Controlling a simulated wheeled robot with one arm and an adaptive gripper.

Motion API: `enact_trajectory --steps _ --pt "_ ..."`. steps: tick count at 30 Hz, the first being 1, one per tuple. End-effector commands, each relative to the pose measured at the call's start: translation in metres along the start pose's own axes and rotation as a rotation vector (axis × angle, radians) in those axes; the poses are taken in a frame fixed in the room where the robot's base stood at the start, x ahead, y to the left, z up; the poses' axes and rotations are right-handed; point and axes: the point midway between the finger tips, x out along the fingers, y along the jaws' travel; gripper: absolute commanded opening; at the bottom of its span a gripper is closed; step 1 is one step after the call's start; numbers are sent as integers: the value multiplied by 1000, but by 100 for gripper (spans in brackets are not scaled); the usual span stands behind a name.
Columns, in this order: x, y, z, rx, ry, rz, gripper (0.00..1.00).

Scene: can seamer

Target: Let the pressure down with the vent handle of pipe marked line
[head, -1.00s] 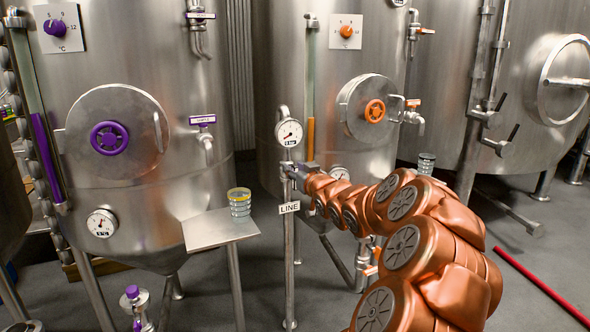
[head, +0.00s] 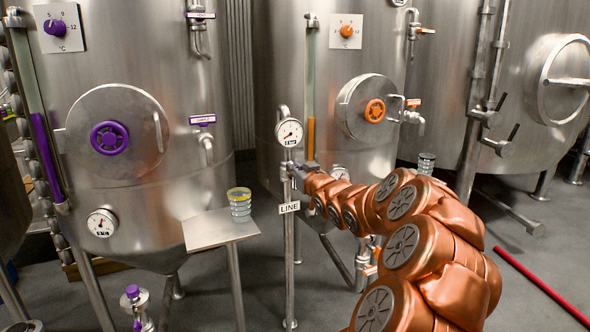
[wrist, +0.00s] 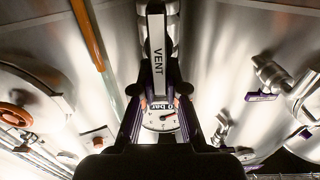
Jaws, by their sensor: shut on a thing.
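The pipe marked LINE (head: 289,250) stands upright between two steel tanks, with its label (head: 289,207) below my gripper. A round white gauge (head: 289,132) sits near its top, above my gripper; a gauge face also shows between the fingers in the wrist view (wrist: 160,121). The pale vent handle (wrist: 158,58), lettered VENT, runs up the middle of the wrist view. My gripper (wrist: 159,99) is shut on the handle, its dark fingers on either side. In the head view my gripper (head: 293,171) is at the pipe, and the handle is mostly hidden there.
A small shelf (head: 215,230) holding a stacked jar-like item (head: 239,203) is left of the pipe. A tank with a purple wheel (head: 109,138) is on the left, and one with an orange wheel (head: 374,111) is behind my arm. A red bar (head: 543,286) lies on the floor at right.

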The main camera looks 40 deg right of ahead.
Motion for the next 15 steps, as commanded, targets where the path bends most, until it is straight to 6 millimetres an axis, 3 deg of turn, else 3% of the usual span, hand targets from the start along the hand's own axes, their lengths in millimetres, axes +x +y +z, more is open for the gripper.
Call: enact_trajectory --steps 15 --pt "0 6 -6 231 -3 0 0"
